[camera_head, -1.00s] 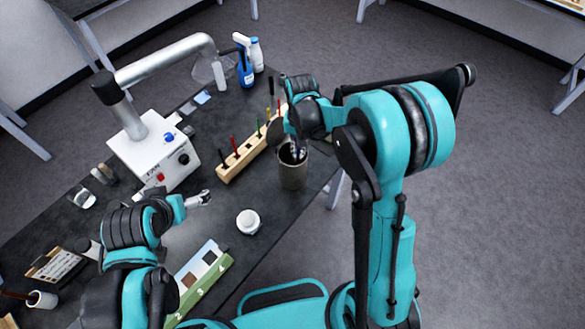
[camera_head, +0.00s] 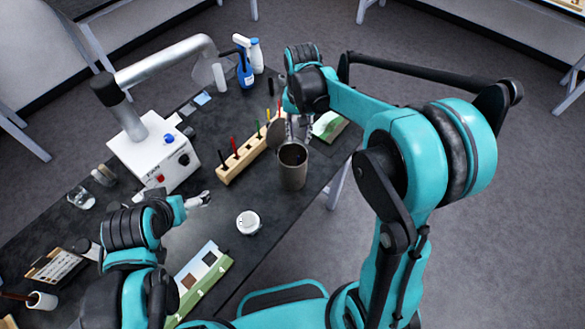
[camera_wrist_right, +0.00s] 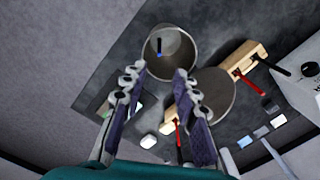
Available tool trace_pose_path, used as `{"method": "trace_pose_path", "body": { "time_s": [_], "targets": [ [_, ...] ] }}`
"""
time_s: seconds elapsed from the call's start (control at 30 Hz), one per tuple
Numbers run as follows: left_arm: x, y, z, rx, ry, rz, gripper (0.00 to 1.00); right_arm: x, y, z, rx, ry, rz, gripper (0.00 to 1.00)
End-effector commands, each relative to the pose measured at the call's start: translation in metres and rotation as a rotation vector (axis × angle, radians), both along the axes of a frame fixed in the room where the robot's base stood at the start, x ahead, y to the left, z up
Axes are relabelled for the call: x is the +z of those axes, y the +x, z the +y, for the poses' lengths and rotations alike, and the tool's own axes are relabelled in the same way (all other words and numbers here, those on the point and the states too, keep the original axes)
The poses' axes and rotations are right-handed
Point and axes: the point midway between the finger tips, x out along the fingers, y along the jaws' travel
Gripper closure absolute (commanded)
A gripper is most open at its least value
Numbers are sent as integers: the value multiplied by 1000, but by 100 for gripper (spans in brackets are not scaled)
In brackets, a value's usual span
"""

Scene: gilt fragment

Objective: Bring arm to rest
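My right gripper (camera_head: 293,129) is beside the dark metal cup (camera_head: 292,172), at its far side in the head view. In the right wrist view its two fingers (camera_wrist_right: 160,76) are spread with nothing between them, and the cup (camera_wrist_right: 167,82) lies just beyond the tips. My left gripper (camera_head: 199,200) hangs low over the table between the white machine and a white jar. It is too small to tell whether it is open or shut.
A wooden rack (camera_head: 232,168) with several coloured tools and a round disc (camera_head: 268,137) stand left of the cup. The white jar (camera_head: 248,222), a white machine (camera_head: 160,158) and a spray bottle (camera_head: 245,68) stand on the dark table (camera_head: 275,205).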

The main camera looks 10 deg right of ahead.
Motion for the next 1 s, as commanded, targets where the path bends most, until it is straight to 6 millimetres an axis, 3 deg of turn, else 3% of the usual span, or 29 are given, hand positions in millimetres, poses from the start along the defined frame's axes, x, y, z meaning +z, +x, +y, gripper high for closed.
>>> {"method": "trace_pose_path", "body": {
  "time_s": [0.1,0.3,0.8,1.0],
  "targets": [
    [0,0,0,0,0,0,0,19,1,0,0,0,0,70],
    [0,0,0,0,0,0,0,34,1,0,0,0,0,70],
    [-2,0,0,0,0,0,0,34,0,-1,2,0,-4,70],
    [-29,0,0,0,0,0,0,26,-27,-6,52,1,-93,70]
  ]
}}
